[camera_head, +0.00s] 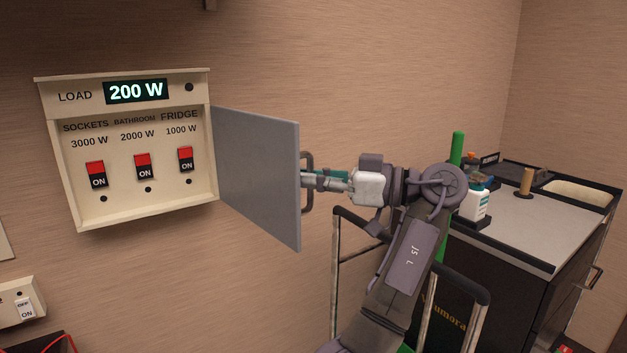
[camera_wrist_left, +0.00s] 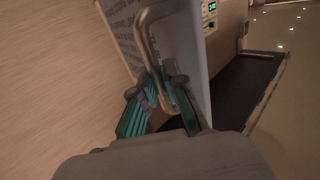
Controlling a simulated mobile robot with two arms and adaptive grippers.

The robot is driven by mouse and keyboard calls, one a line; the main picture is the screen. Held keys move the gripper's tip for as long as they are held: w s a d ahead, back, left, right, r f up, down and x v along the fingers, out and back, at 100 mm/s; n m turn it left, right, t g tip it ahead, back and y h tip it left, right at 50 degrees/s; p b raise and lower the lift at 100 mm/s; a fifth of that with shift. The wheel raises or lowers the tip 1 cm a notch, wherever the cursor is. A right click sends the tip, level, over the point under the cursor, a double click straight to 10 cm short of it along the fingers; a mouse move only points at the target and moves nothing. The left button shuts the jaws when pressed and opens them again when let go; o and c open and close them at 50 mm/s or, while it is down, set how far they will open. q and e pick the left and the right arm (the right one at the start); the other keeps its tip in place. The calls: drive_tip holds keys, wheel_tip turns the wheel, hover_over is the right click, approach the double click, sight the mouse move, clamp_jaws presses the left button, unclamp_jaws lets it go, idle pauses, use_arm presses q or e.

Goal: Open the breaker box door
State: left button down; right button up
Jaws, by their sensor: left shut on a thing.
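The breaker box (camera_head: 150,215) is mounted on the wall at the left of the head view, with its switches and lit display exposed. Its grey door (camera_head: 258,175) stands swung open to the right, hinged at the box's right edge. The door's handle (camera_head: 308,180) is at the door's outer edge; it also shows in the left wrist view as a bent metal bar (camera_wrist_left: 146,42). My left gripper (camera_head: 306,181) is shut on the handle. In the left wrist view its teal fingers (camera_wrist_left: 162,92) are around the bar. My right gripper is in neither view.
A counter (camera_head: 510,225) with a sink (camera_head: 578,193) and bottles (camera_head: 474,205) stands at the right. A metal-framed cart (camera_head: 335,265) is below my left arm. A smaller switch box (camera_head: 20,300) is on the wall at lower left.

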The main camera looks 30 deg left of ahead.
use_arm(q)
drive_tip(key=shift+w, duration=0.2)
drive_tip(key=shift+s, duration=0.1)
drive_tip(key=c, duration=1.2)
unclamp_jaws()
drive_tip(key=shift+a, duration=0.15)
drive_tip(key=shift+d, duration=0.2)
drive_tip(key=v, duration=0.7)
